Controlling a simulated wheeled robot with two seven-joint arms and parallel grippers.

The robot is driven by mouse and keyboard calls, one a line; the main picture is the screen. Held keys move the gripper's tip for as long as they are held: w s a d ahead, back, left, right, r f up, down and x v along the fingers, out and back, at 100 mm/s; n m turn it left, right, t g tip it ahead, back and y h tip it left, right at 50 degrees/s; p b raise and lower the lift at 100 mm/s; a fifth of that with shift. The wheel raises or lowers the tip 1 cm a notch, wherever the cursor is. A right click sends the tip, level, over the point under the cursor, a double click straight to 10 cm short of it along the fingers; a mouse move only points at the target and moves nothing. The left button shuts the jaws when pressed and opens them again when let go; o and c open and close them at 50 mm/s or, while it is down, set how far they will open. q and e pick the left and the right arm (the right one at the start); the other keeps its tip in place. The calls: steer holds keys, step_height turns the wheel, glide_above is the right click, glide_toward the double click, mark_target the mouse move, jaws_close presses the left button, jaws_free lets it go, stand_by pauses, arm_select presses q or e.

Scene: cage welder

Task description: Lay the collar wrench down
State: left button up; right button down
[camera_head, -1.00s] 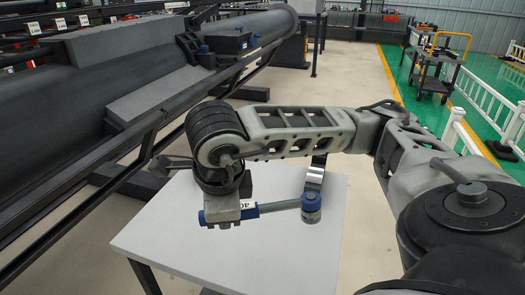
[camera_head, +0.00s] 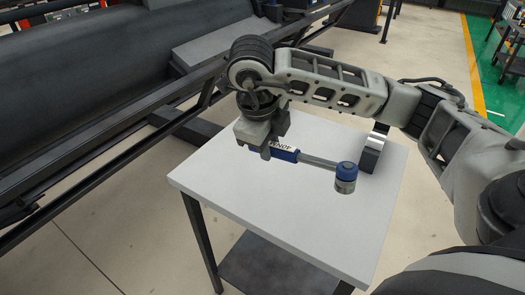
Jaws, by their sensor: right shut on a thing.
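The collar wrench (camera_head: 320,162) has a blue handle with a white label, a grey shaft and a round blue and silver head (camera_head: 346,177) at its right end. My right gripper (camera_head: 262,148) is shut on the handle, near its left end. The wrench lies roughly level over the white table (camera_head: 270,205); I cannot tell whether it touches the top. My right arm comes in from the right and hides part of the table's far side. My left gripper is not in view.
A silver and black curved part (camera_head: 371,150) stands on the table's far right side, close behind the wrench head. A large dark cylinder machine (camera_head: 80,90) with rails fills the left. The table's front and left top are bare, and a dark lower shelf (camera_head: 275,268) shows underneath.

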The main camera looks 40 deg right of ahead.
steer(key=w+f, duration=0.5)
steer(key=shift+w+d, duration=0.2)
steer(key=shift+d, duration=0.15)
steer(key=shift+w+f, duration=0.45)
steer(key=f, duration=0.3)
steer(key=shift+w+f+p, duration=0.1)
steer(key=shift+w+p, duration=0.2)
steer(key=shift+p, duration=0.05)
steer(key=shift+f, duration=0.15)
steer(key=c, duration=1.2)
jaws_free()
steer(key=shift+f, duration=0.15)
